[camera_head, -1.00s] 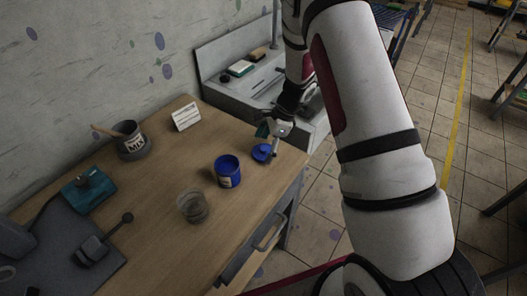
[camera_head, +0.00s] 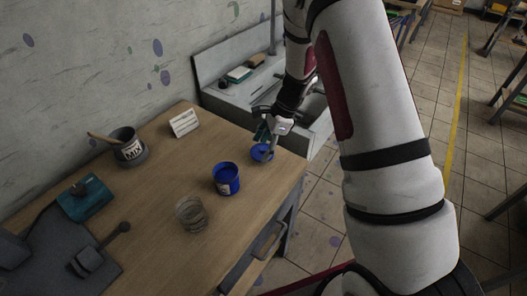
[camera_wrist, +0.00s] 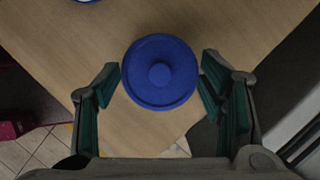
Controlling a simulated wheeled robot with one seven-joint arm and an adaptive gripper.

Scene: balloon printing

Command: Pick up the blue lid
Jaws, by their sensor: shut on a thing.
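The blue lid (camera_head: 258,153) is round with a knob on top and is at the right end of the wooden table. It also fills the middle of the wrist view (camera_wrist: 160,90). I cannot tell any clear gap between lid and table. The open blue can (camera_head: 227,180), with blue inside, stands left of the lid.
A clear glass (camera_head: 191,214) stands near the can. A grey sink unit (camera_head: 225,105) is behind.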

